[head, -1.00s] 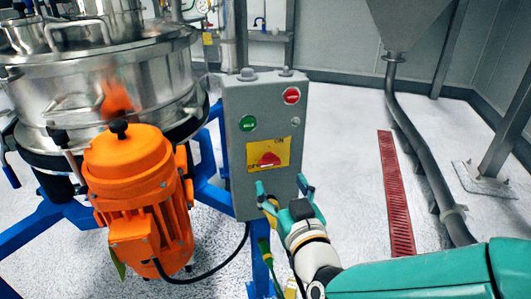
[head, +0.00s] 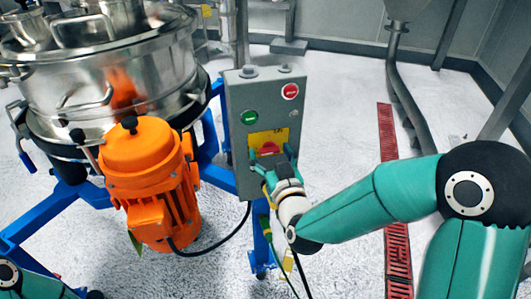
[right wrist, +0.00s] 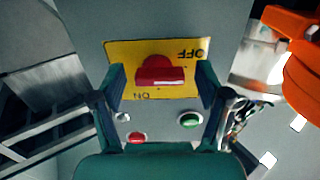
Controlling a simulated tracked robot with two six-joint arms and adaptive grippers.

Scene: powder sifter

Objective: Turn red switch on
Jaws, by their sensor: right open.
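The red switch (head: 268,148) sits on a yellow plate (head: 283,134) on the front of a grey control box (head: 238,100). In the right wrist view the red switch (right wrist: 160,72) lies with its handle level across the plate (right wrist: 118,55), which shows upside-down OFF at top right and ON at lower left. My right gripper (head: 271,157) is open in front of the plate, its fingers on either side of the switch. In the wrist view the fingers of my right gripper (right wrist: 160,84) stand apart from the knob. My left gripper is out of view.
A green button (head: 249,117) and a red button (head: 290,91) sit above the plate. An orange motor (head: 150,175) and the steel sifter (head: 100,80) stand left of the box. A red floor grate (head: 397,245) lies to the right, on open floor.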

